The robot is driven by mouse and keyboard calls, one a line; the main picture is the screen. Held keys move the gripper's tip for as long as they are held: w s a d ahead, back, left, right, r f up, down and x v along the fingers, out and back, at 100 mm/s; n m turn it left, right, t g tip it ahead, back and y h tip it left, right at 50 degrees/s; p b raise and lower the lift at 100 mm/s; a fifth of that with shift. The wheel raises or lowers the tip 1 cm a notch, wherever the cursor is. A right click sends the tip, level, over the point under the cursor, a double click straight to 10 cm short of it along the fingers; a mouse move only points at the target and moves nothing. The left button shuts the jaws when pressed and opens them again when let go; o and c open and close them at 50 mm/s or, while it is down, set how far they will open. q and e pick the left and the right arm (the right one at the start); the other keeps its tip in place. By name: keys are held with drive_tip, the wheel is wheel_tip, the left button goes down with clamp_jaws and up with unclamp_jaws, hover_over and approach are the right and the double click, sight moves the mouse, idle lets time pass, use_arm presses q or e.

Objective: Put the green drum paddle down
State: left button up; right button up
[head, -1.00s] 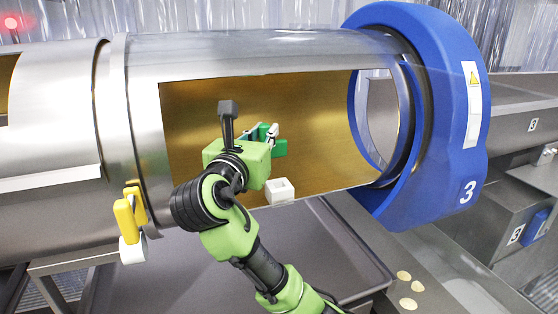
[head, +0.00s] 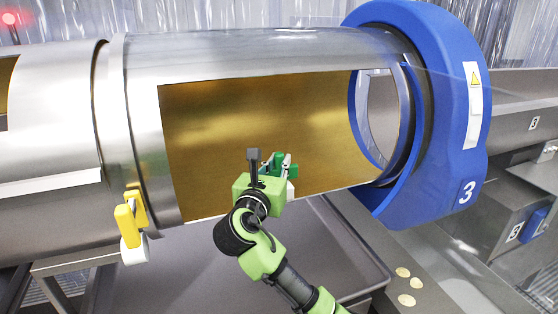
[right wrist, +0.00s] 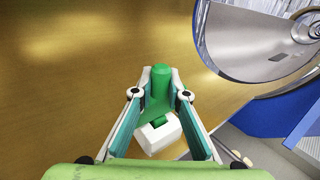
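The green drum paddle (right wrist: 161,78) sits between the fingers of my right gripper (right wrist: 162,84) in the right wrist view. Both fingertips close in on its upright round part. Its lower part reaches down to the white square holder (right wrist: 158,140); I cannot tell how deep it sits there. In the head view the green paddle (head: 278,160) shows just past my right gripper (head: 280,168), at the lower edge of the drum opening. The white holder (head: 291,190) is mostly hidden behind my gripper. My left gripper is not in view.
The metal drum (head: 240,55) has a wide opening with a golden inside (head: 300,125). A blue ring (head: 450,120) marked 3 stands at its right end. A yellow paddle (head: 126,225) stands at the left with a white holder. Several chips (head: 406,299) lie at the lower right.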

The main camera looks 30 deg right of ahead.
drive_tip(key=o, duration=0.4)
drive_tip(key=shift+d, duration=0.1)
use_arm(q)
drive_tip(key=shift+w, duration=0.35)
use_arm(e)
drive_tip(key=shift+r, duration=0.1)
drive_tip(key=shift+r, duration=0.1)
use_arm(q)
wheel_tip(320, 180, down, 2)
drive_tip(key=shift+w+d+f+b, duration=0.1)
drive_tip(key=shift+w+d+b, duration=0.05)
drive_tip(key=shift+b, duration=0.9)
use_arm(e)
drive_tip(key=v, duration=1.2)
